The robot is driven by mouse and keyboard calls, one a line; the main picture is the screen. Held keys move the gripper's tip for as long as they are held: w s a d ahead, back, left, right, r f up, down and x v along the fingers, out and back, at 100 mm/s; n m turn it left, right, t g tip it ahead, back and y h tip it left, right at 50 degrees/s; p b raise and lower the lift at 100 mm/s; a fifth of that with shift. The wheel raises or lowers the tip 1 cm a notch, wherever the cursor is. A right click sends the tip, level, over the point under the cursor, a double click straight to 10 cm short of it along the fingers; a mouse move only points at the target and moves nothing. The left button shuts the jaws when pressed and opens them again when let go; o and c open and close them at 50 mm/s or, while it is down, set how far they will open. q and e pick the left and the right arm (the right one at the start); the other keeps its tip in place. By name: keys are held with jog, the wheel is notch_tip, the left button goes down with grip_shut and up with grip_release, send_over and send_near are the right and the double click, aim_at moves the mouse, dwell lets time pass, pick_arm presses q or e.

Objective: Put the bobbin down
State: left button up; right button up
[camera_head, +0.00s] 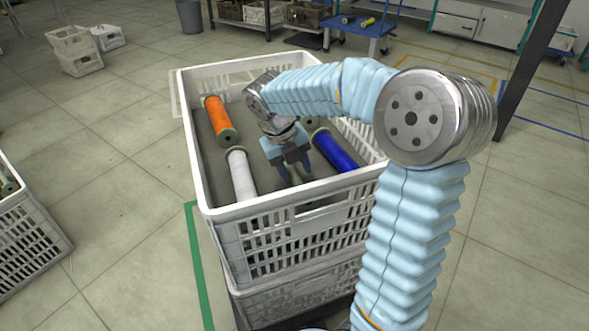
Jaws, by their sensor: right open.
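My right gripper (295,170) points down inside a white plastic crate (290,206), near its front wall, with its jaws open. A small greenish piece, maybe the end of a bobbin, shows between and below the fingers; most of it is hidden by the gripper and the crate wall. An orange bobbin (217,116) lies at the back left of the crate. A white bobbin (241,175) lies in front of it, left of the gripper. A blue bobbin (335,150) lies close to the right of the gripper. My left gripper is out of view.
The crate stands on a second white crate (305,293). Another crate (28,240) holding bobbins is at the left edge. A blue cart (366,29) and a shelf with bins (265,15) stand at the back. The floor to the left is mostly clear.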

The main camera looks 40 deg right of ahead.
jog(key=p+v, duration=0.2)
jog(key=v, duration=0.9)
jog(key=shift+r, duration=0.35)
jog(key=shift+a, duration=0.1)
